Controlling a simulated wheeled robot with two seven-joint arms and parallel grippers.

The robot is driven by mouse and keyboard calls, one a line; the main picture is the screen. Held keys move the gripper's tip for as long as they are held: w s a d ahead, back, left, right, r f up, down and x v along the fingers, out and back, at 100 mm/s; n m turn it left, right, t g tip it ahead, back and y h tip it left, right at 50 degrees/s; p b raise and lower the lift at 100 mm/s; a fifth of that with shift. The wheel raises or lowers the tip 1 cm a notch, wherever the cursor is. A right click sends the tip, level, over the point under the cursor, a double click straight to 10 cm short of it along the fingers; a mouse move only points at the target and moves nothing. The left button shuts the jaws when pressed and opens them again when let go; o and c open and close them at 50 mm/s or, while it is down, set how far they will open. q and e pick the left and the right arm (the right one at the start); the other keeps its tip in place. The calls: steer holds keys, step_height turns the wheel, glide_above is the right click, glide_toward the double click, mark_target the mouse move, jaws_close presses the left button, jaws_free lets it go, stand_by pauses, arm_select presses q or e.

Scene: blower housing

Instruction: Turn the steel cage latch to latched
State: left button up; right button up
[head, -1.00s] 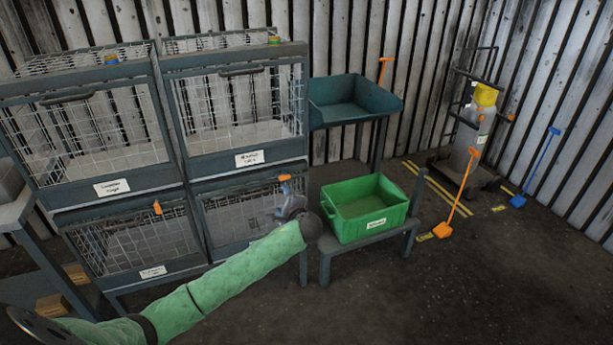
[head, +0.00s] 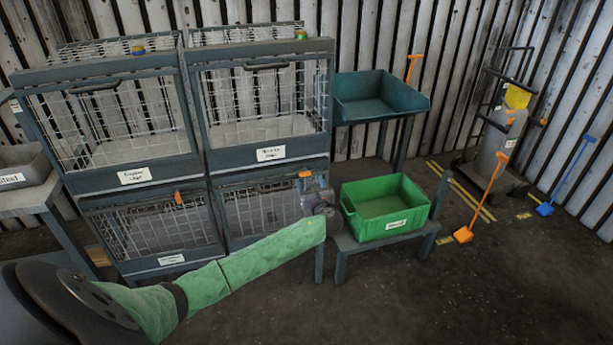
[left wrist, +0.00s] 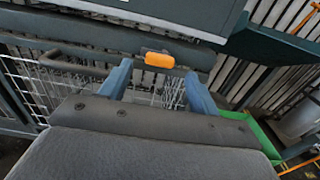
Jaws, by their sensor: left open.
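An orange latch (head: 305,174) sits at the top edge of the lower right cage (head: 262,208). It lies about sideways in the left wrist view (left wrist: 159,60). My left gripper (head: 315,186) is right at this latch, its arm reaching in from the lower left. In the left wrist view its two blue fingers (left wrist: 157,78) are apart, with the latch showing between and just beyond their tips. I cannot tell whether they touch it. My arm hides the lower right cage's label. Another orange latch (head: 178,198) stands upright on the lower left cage (head: 158,232). My right gripper is not in view.
Two upper cages (head: 112,122) (head: 262,105) stand above. A green bin (head: 385,208) on a low stand is just right of my gripper, below a dark teal tray (head: 380,98). A grey bin labelled Steel (head: 22,172) is at far left.

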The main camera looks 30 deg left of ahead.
mark_target(306, 175)
arm_select(q)
steer(key=x, duration=0.3)
steer(key=shift+w+a+p, duration=0.25)
steer(key=shift+p, duration=0.05)
steer(key=shift+w+a, duration=0.25)
steer(key=shift+a, duration=0.1)
steer(key=shift+w, duration=0.1)
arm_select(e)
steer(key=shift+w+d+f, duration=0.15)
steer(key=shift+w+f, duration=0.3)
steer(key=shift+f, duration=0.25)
